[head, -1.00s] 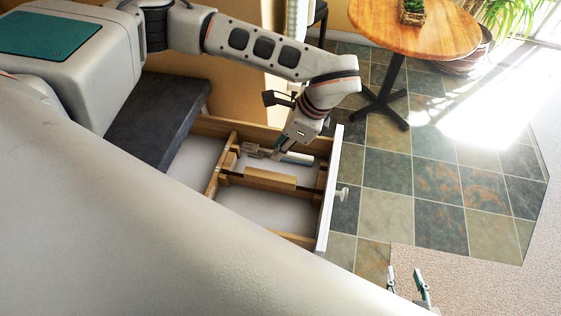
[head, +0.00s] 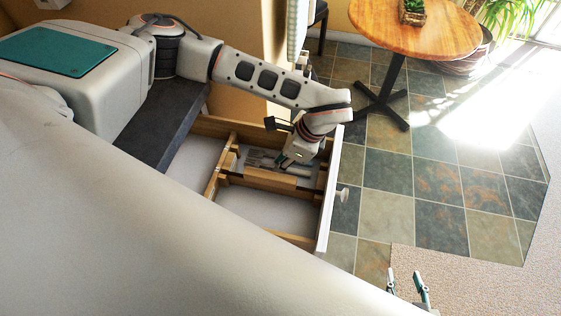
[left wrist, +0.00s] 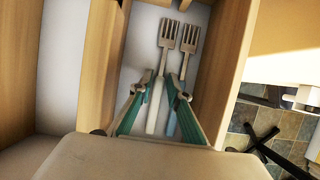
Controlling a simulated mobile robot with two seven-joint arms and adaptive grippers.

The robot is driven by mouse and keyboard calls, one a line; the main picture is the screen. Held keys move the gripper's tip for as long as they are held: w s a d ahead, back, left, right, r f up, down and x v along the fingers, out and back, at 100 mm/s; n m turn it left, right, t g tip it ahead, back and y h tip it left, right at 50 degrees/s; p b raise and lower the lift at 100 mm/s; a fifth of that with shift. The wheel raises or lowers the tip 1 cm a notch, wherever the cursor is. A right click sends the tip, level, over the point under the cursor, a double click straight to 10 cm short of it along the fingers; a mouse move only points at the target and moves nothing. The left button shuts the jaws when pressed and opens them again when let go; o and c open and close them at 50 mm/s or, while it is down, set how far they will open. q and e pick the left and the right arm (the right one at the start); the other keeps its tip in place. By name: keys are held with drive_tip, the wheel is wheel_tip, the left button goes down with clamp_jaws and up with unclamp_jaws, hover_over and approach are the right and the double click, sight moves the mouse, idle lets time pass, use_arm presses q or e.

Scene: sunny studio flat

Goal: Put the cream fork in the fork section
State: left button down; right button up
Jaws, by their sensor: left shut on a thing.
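The cream fork (left wrist: 153,112) lies between the fingers of my left gripper (left wrist: 157,88), in a narrow section of the wooden drawer insert (left wrist: 227,60). Its tines point away from the gripper, towards the far end. A second fork (left wrist: 188,42) with a pale blue handle lies close beside it on the right, partly behind the right finger. In the head view my left gripper (head: 284,162) reaches down into this back section of the open drawer. My right gripper (head: 408,284) is empty, with its fingers apart, low in the picture over the floor.
The drawer front (head: 331,200) with its knob borders the sections on the right. A larger section (head: 265,212) in front is empty. A dark countertop (head: 160,125) stands left of the drawer. A round wooden table (head: 430,35) stands on the tiled floor beyond.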

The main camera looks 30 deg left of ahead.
use_arm(q)
drive_tip(key=c, duration=2.2)
unclamp_jaws()
drive_tip(key=shift+f, duration=0.1)
drive_tip(key=shift+r, duration=0.2)
drive_tip(key=v, duration=1.2)
drive_tip(key=shift+s, duration=0.1)
